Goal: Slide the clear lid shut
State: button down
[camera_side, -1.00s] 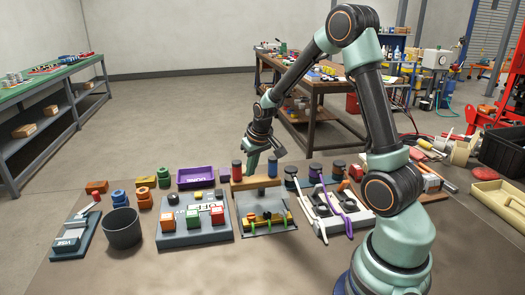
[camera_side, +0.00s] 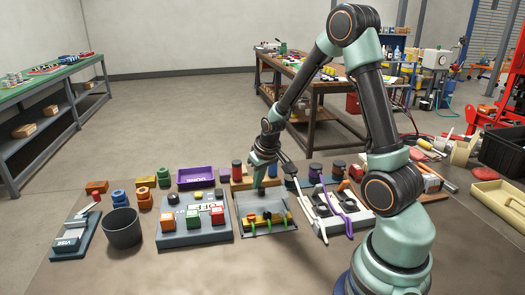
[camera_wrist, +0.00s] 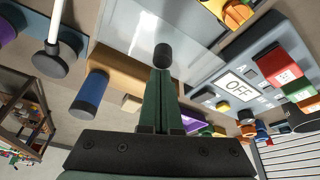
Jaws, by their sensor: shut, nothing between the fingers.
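The clear lid (camera_wrist: 160,22) is a see-through panel at the top middle of the wrist view, with a round black knob (camera_wrist: 162,54) near its edge. In the side view the lid belongs to the low grey tray (camera_side: 277,231) in the middle of the row, which holds yellow and green parts. How far the lid covers the tray is hard to tell. My gripper (camera_wrist: 161,74) is shut and empty, its tips close to the knob; I cannot tell whether they touch. In the side view my gripper (camera_side: 258,190) points down at the tray's far edge.
A wooden block with a blue cylinder (camera_wrist: 91,92) is close to my fingers. A dark round bin (camera_side: 122,229) stands further left. The front floor area is clear.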

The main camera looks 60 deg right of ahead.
aim_at(251, 199)
jog(key=s+a, duration=0.5)
jog(key=shift+s+a, duration=0.35)
dwell(0.3)
jog(key=w, duration=0.2)
jog(key=w+d, duration=0.1)
jog(key=shift+w+d, duration=0.1)
jog(key=shift+w, duration=0.25)
jog(key=shift+w+r, duration=0.15)
jog(key=shift+r, duration=0.1)
jog(key=d+v, duration=0.1)
jog(key=v, duration=0.8)
jog(key=s+a+r+n+t+y, duration=0.1)
jog(key=s+a+r+n+t, duration=0.1)
jog(key=s+a+r, duration=0.4)
jog(key=a+r+n, duration=0.1)
jog(key=a+r, duration=0.2)
jog(key=a, duration=0.3)
jog(key=shift+s+a+r+n, duration=0.2)
jog(key=shift+s+r+n, duration=0.05)
jog(key=shift+n, duration=0.05)
